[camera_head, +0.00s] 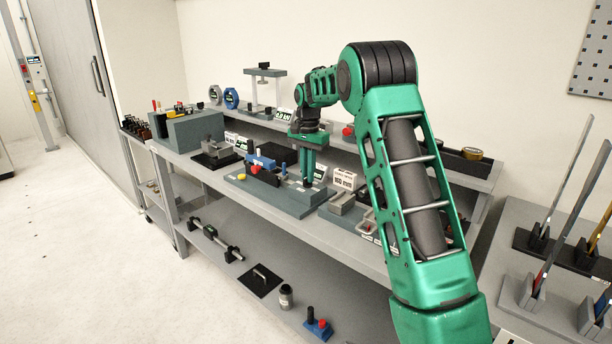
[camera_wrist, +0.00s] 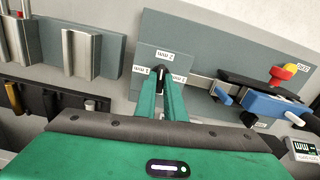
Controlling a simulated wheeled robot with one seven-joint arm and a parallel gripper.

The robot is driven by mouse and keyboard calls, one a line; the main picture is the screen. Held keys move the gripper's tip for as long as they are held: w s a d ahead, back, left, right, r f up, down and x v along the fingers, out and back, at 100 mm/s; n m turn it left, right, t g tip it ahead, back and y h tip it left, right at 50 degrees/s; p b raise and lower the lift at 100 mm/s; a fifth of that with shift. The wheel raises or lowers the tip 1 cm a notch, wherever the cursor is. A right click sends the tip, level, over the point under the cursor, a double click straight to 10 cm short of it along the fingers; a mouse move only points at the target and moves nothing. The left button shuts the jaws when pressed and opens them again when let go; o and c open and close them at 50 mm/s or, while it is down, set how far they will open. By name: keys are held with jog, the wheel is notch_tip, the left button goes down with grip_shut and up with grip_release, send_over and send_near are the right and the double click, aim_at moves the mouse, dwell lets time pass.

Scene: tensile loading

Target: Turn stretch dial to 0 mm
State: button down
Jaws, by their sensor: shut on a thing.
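The stretch dial (camera_wrist: 161,74) is a small black knob on a square grey-blue plate (camera_wrist: 150,53) in the wrist view. Small white mm labels stand around it, one above (camera_wrist: 164,60), one at left and one at right; their numbers are too small to read surely. My gripper (camera_wrist: 161,90) has its two green fingers shut on the knob. The fingers hide part of the knob and the plate below it, so the dial's setting cannot be told. In the head view my gripper (camera_head: 308,172) points down at the grey-blue fixture base (camera_head: 293,201); the knob is hidden there.
Metal grips (camera_wrist: 80,53) are at left. In the head view, a "160 mm" sign (camera_head: 344,179) stands close right of my gripper on the crowded bench.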

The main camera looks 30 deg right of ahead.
jog(key=n, duration=0.4)
jog(key=shift+w+a+r, duration=0.1)
jog(key=shift+w, duration=0.05)
jog(key=n, duration=0.4)
jog(key=shift+n, duration=0.4)
jog(key=n, duration=0.4)
jog(key=shift+r+n, duration=0.1)
jog(key=shift+n, duration=0.2)
jog(key=n, duration=1.2)
jog(key=shift+w+n, duration=0.1)
jog(key=shift+n, duration=0.2)
jog(key=n, duration=0.5)
jog(key=shift+n, duration=1.7)
